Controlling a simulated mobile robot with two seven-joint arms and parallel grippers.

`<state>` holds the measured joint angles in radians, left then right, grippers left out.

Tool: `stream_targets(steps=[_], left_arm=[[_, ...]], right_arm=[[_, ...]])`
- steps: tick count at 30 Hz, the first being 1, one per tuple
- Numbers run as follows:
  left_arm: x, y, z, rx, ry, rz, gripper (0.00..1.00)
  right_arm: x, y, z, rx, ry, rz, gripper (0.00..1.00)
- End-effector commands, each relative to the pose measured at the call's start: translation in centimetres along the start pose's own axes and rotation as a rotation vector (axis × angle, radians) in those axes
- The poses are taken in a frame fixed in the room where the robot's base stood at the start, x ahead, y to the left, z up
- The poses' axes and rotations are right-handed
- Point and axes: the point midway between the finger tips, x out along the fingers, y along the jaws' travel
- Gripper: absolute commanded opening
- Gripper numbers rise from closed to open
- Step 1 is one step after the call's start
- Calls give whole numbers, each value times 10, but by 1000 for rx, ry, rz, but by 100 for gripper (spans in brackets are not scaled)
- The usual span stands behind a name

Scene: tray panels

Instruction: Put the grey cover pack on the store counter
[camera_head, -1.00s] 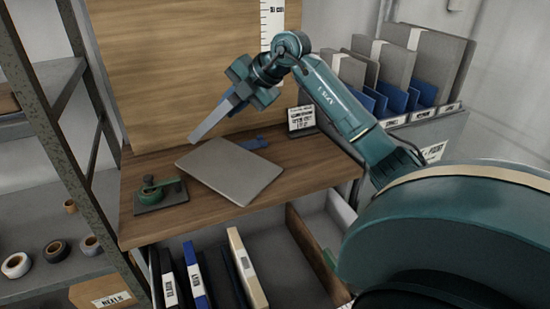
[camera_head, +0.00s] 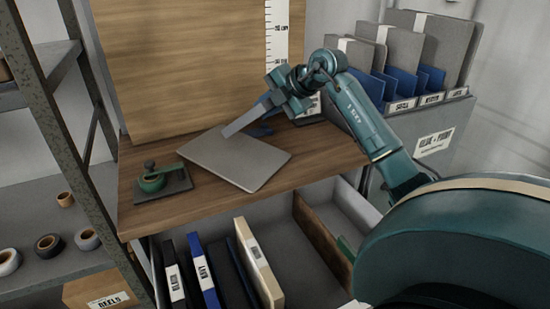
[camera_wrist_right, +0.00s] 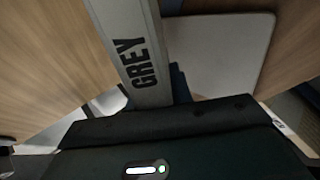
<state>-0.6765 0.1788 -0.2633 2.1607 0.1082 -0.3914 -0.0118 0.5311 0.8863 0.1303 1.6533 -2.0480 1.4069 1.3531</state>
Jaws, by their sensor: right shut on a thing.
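The grey cover pack (camera_head: 246,119) is a narrow grey slab. In the right wrist view it carries the label GREY (camera_wrist_right: 142,62). My right gripper (camera_head: 277,100) is shut on its upper right end. The pack slants down to the left, and its lower end overlaps the far edge of a flat grey panel (camera_head: 236,160). I cannot tell whether it touches the panel or the counter. The wooden counter (camera_head: 310,160) runs beneath. My left gripper is not in view.
A green-handled tool on a dark plate (camera_head: 163,184) sits at the counter's left. A blue piece (camera_head: 262,130) lies behind the panel. A bin of grey and blue folders (camera_head: 425,105) stands at the right. An open drawer with upright packs (camera_head: 205,272) lies below.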

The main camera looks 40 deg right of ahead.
Motion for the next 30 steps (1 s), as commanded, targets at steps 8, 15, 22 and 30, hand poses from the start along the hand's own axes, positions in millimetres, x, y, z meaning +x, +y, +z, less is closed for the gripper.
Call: stream_targets(steps=[8, 15, 22, 30], left_arm=[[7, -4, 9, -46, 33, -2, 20], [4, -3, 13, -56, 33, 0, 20], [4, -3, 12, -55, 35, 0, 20], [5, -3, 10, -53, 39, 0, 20]], right_arm=[[22, -26, 0, -2, -1, 0, 0], [25, -30, 0, -2, -1, 1, 0], [26, -30, 0, -1, 0, 0, 22], [25, -30, 0, -1, 0, 0, 36]])
